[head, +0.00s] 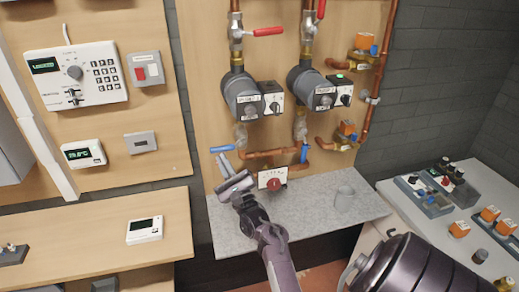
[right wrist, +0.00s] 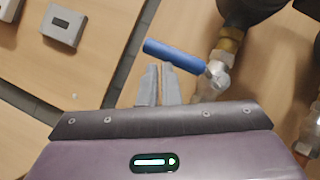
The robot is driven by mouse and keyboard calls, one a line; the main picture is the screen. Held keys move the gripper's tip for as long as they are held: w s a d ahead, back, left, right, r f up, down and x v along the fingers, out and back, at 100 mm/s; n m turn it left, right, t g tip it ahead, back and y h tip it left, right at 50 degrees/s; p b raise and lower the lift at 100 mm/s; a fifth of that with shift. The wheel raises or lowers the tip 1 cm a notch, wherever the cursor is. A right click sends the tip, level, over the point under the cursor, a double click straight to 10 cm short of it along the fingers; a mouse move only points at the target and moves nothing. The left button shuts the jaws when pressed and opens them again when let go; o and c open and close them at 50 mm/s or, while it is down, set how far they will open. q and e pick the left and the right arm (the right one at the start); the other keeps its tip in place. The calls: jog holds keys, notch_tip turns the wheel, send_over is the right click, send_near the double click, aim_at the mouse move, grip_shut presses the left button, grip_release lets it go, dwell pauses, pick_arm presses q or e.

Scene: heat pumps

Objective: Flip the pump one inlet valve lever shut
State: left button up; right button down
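The left pump (head: 243,95) and the right pump (head: 308,88) hang on the wooden wall panel; their labels are too small to read. Below the left pump, a valve (right wrist: 218,75) carries a blue lever (head: 222,148) that points left, crosswise to the vertical pipe. It also shows in the right wrist view as a blue lever (right wrist: 175,55). My right gripper (head: 223,164) is just below this lever, its fingers (right wrist: 158,84) together with nothing between them. Whether the fingertips touch the lever cannot be told. My left gripper is out of view.
The left pump's upper red lever (head: 268,31) points right; the right pump's red lever (head: 320,8) points up along its pipe. The right pump's blue lever (head: 304,153) is upright.

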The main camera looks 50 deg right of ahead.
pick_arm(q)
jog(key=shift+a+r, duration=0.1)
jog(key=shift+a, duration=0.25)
pick_arm(e)
jog(key=shift+w+a+r, duration=0.15)
jog(key=shift+a+r, duration=0.15)
jog(key=shift+r, duration=0.15)
jog(key=shift+f, duration=0.1)
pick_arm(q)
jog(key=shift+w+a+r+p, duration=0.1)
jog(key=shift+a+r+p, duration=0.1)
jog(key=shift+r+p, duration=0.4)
pick_arm(e)
jog(key=v, duration=0.8)
jog(key=shift+d+f, duration=0.25)
jog(key=shift+f, duration=0.05)
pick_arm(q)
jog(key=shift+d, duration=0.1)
